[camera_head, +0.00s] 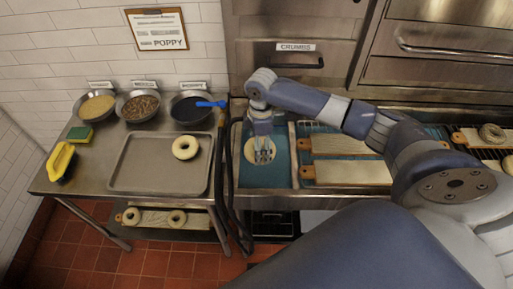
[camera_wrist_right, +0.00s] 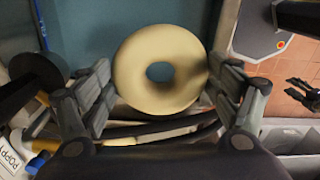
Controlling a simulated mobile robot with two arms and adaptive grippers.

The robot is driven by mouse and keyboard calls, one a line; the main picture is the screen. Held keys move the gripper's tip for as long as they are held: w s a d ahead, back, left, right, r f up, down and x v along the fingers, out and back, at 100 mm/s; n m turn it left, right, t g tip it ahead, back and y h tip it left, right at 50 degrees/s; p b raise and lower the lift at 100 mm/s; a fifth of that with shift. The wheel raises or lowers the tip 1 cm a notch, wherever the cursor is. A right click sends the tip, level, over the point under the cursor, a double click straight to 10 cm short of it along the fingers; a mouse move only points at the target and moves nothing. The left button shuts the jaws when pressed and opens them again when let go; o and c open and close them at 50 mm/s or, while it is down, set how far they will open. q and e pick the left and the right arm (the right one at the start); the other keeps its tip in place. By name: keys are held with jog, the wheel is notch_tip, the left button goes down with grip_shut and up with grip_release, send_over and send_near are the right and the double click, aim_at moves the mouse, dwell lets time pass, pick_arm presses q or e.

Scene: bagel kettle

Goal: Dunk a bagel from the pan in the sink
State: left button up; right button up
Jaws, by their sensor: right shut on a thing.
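In the head view, my right gripper (camera_head: 263,150) points down over the blue water of the sink (camera_head: 279,176). It is shut on a pale plain bagel (camera_head: 250,158). In the right wrist view, the held bagel (camera_wrist_right: 160,43) sits flat between the two fingers of my right gripper (camera_wrist_right: 160,90), with blue behind it. I cannot tell whether it touches the water. Another plain bagel (camera_head: 185,147) lies on the grey pan (camera_head: 143,180) on the left table. A dark gripper (camera_wrist_right: 303,95), apparently my left, shows small at the right edge of the wrist view; its jaw state is unclear.
Three topping bowls (camera_head: 140,106) line the table's back. Boards (camera_head: 345,172) lie right of the sink, beneath my arm. Two bagels (camera_head: 132,216) lie on a lower-shelf board.

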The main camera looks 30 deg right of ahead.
jog(key=shift+s+d+r, duration=0.15)
jog(key=shift+d+r, duration=0.05)
jog(key=shift+d, duration=0.5)
jog(key=shift+s+d+f, duration=0.1)
jog(key=shift+d, duration=0.3)
jog(key=shift+f, duration=0.3)
jog(key=shift+f+b, duration=0.35)
jog(key=shift+b, duration=0.1)
pick_arm(q)
notch_tip(320, 180, down, 10)
jog(key=b, duration=1)
jog(key=shift+a+f, duration=0.15)
pick_arm(e)
jog(key=shift+f, duration=7.55)
pick_arm(q)
jog(key=shift+w+a, duration=0.1)
pick_arm(e)
jog(key=shift+r, duration=0.1)
